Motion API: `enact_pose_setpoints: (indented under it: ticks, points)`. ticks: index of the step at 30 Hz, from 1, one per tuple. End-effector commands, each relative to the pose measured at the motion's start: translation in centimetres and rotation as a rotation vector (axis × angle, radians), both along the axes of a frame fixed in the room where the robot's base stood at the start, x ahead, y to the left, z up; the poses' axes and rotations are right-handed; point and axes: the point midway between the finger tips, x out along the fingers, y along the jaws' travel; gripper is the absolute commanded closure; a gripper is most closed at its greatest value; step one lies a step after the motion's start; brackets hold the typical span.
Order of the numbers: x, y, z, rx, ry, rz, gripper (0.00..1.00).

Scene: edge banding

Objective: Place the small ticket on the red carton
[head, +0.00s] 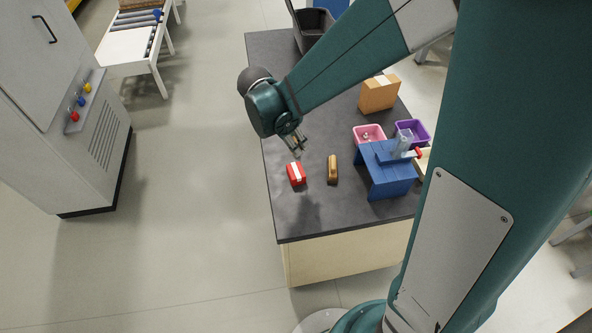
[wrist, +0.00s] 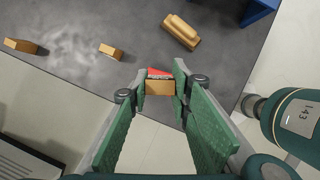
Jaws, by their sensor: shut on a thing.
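The red carton (head: 296,178) sits near the left edge of the dark table, with a white band across its top. My gripper (head: 297,152) is just behind and above it in the head view. In the wrist view, my gripper (wrist: 159,88) is shut on a small tan piece (wrist: 159,88), which appears to be the small ticket. Part of the red carton (wrist: 157,71) shows just beyond the piece, the rest hidden by it and the fingers. I cannot tell whether the piece touches the carton.
A brown loaf-shaped block (head: 333,168) lies right of the carton. A blue stand (head: 388,168), a pink bin (head: 369,133), a purple bin (head: 422,126) and a cardboard box (head: 379,95) are farther right. The wrist view shows two small tan blocks (wrist: 111,51) (wrist: 21,46) near the table edge.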

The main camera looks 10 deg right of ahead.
Motion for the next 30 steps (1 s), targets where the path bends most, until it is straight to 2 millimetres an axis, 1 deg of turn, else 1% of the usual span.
enact_pose_setpoints:
  ticks: [8, 11, 21, 25, 30]
  points:
    - [0.0, 0.0, -0.4, 0.000, 0.000, 0.000, 0.86]
    - [0.0, 0.0, -1.1, 0.000, 0.000, 0.000, 0.86]
    - [0.1, 0.0, -4.9, 0.000, 0.000, 0.000, 0.86]
    - [0.0, 0.0, -5.7, 0.000, 0.000, 0.000, 0.86]
    - [0.0, 0.0, -5.9, 0.000, 0.000, 0.000, 0.86]
